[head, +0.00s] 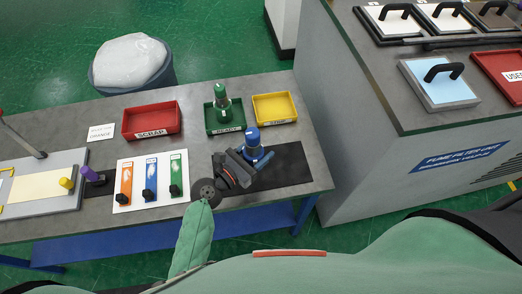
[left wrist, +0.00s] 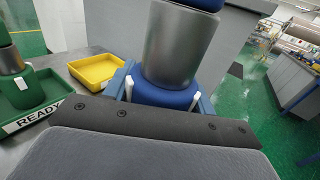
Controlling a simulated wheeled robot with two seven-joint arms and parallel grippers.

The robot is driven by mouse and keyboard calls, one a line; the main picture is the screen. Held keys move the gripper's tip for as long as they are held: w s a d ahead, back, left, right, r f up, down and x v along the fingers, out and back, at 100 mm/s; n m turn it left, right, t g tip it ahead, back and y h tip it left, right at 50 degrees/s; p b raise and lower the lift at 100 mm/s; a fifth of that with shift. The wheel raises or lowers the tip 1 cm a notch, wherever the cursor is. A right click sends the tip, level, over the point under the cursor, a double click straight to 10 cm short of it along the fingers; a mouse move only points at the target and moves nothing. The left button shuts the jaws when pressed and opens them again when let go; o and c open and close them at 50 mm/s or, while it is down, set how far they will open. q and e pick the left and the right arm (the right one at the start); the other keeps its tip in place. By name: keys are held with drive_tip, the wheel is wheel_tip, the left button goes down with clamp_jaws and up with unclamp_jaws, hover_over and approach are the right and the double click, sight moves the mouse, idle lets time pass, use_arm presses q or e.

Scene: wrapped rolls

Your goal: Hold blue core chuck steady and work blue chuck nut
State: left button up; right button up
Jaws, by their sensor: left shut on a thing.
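The blue core chuck (head: 252,142) stands upright on a dark mat (head: 291,168) at the right part of the bench. In the left wrist view its silver sleeve (left wrist: 178,48) rises from a blue base (left wrist: 163,97). A blue part, seemingly the chuck nut (left wrist: 205,3), is at its top, cut off by the frame edge. My left gripper (head: 251,160) comes in from the left and is shut on the chuck low down, at its base. The fingertips are partly hidden. My right gripper is not in view.
A green READY tray (head: 210,124) holds a green chuck (head: 222,98). A yellow tray (head: 275,108) and red SCRAP tray (head: 151,119) stand along the back. A white board (head: 137,206) carries orange, blue and green tools. A fume filter unit (head: 402,150) stands right of the bench.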

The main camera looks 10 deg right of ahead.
use_arm(q)
drive_tip(key=shift+w+a, duration=0.45)
drive_tip(key=shift+a, duration=0.25)
drive_tip(key=shift+w+a, duration=0.5)
drive_tip(key=shift+a, duration=0.3)
drive_tip(key=shift+w+a, duration=0.5)
drive_tip(key=shift+a, duration=0.25)
drive_tip(key=shift+w+a, duration=0.5)
drive_tip(key=shift+a, duration=0.3)
drive_tip(key=shift+f+b, duration=0.45)
drive_tip(key=shift+f, duration=0.05)
drive_tip(key=shift+f+b, duration=0.7)
drive_tip(key=shift+f, duration=0.3)
drive_tip(key=shift+f+b, duration=0.35)
drive_tip(key=shift+f, duration=0.1)
drive_tip(key=shift+f, duration=0.1)
